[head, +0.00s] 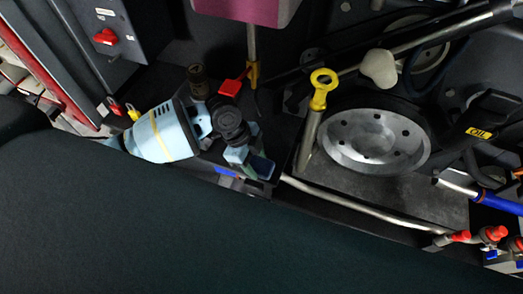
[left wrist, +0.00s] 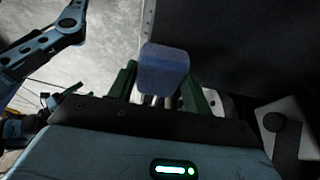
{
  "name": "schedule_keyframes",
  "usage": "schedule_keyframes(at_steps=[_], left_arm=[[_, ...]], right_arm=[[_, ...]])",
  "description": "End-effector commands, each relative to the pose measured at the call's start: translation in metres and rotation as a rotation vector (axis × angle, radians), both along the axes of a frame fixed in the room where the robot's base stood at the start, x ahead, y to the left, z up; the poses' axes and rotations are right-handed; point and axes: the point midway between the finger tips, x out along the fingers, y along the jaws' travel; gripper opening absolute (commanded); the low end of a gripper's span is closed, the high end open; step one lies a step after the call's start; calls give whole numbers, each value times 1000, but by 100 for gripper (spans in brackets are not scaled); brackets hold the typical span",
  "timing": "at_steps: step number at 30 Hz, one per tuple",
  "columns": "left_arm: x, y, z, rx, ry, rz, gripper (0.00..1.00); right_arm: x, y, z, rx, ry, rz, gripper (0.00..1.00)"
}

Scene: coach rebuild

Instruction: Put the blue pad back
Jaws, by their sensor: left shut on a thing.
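The blue pad (left wrist: 163,70) is a small rounded block, seen in the left wrist view between the two green fingers of my left gripper (left wrist: 160,85). The gripper is shut on it, and the pad stands out beyond the fingertips. In the head view my left gripper (head: 259,167) is low, near the dark ledge at the middle left of the engine bay. There the pad is small and dark, and I cannot clearly separate it from the fingers. The place where the pad belongs cannot be made out.
A round metal disc (head: 374,139) and a yellow-ringed dipstick (head: 322,88) stand right of the gripper. A pale pipe (head: 365,212) runs along the bay's front. A red-tipped part (head: 232,87) and a magenta box (head: 250,8) are behind. A dark green surface (head: 170,225) fills the foreground.

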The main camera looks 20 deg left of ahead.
Motion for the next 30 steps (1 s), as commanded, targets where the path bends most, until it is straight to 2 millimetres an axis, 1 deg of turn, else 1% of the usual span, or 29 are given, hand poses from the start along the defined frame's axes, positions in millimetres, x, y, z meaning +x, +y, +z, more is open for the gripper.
schedule_keyframes(at_steps=[7, 15, 19, 30], left_arm=[[7, 0, 1, 0, -2, 1, 31], [44, -2, 0, -1, 1, 2, 31], [43, -2, -13, 0, 1, 1, 31], [43, -2, -17, 0, 0, 0, 31]], right_arm=[[0, 0, 0, 1, 0, -1, 65], [-3, 2, -5, 6, 11, -7, 65], [-2, 3, -3, 8, 6, -10, 65], [-2, 3, -4, 7, 7, -9, 65]])
